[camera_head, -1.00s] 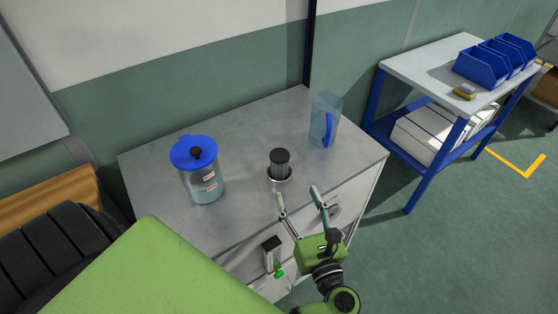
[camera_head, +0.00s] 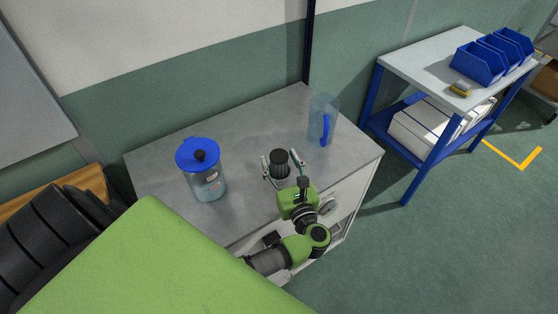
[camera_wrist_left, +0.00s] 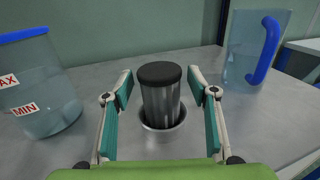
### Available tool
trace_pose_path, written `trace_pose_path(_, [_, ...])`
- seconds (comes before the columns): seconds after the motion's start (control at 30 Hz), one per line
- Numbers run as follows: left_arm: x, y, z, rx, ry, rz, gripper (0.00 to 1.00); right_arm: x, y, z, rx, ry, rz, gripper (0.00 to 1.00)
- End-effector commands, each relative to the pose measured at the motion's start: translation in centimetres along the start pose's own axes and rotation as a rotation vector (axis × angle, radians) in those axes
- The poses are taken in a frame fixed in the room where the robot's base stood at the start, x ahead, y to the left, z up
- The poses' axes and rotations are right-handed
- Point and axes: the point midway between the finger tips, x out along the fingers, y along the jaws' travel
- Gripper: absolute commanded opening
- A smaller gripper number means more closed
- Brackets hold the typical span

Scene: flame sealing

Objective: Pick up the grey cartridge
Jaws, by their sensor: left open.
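The grey cartridge (camera_head: 279,160) has a dark cap and stands upright in a small round metal holder (camera_head: 282,175) on the grey worktop. In the left wrist view the cartridge (camera_wrist_left: 159,93) is in the middle, with the holder's rim (camera_wrist_left: 180,126) around its base. My left gripper (camera_head: 281,156) is open, with one finger on each side of the cartridge. In the left wrist view the fingers of my left gripper (camera_wrist_left: 160,90) show a gap to the cartridge on both sides. My right gripper is not in view.
A clear jar with a blue lid (camera_head: 202,168) stands left of the cartridge. A clear jug with a blue handle (camera_head: 322,118) stands behind right. The worktop (camera_head: 240,125) is bare between them. A blue-framed table (camera_head: 420,70) with blue bins (camera_head: 478,62) is at right.

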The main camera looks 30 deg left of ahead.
Motion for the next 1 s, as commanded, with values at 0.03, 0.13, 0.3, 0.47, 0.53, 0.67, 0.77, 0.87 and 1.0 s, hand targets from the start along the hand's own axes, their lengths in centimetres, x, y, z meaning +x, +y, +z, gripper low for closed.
trace_pose_path(0.03, [0.49,0.0,0.15,0.002,0.0,0.0,0.53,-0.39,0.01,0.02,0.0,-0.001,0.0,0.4])
trace_pose_path(0.13, [0.93,0.0,0.0,0.0,0.0,-0.001,0.53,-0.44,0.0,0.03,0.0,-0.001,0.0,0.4])
trace_pose_path(0.3, [0.94,0.0,-0.13,0.0,0.001,0.0,0.53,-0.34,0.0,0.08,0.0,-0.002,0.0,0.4])
trace_pose_path(0.47, [0.93,0.01,-0.13,0.0,0.001,0.0,0.19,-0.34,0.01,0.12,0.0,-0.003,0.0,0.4])
trace_pose_path(0.53, [0.92,0.01,-0.13,0.0,0.001,0.0,0.14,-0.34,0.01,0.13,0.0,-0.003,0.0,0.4])
trace_pose_path(0.67, [0.92,0.01,-0.11,0.0,0.001,0.0,0.14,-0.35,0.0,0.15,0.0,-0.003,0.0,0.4])
trace_pose_path(0.77, [0.91,0.01,-0.11,0.0,0.001,0.0,0.14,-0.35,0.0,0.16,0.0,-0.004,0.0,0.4])
trace_pose_path(0.87, [0.9,0.01,0.03,-0.001,0.002,0.0,0.14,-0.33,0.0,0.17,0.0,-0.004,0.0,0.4])
trace_pose_path(1.0, [0.89,-0.01,0.74,-0.002,0.002,0.0,0.14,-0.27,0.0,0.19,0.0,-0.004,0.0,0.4])
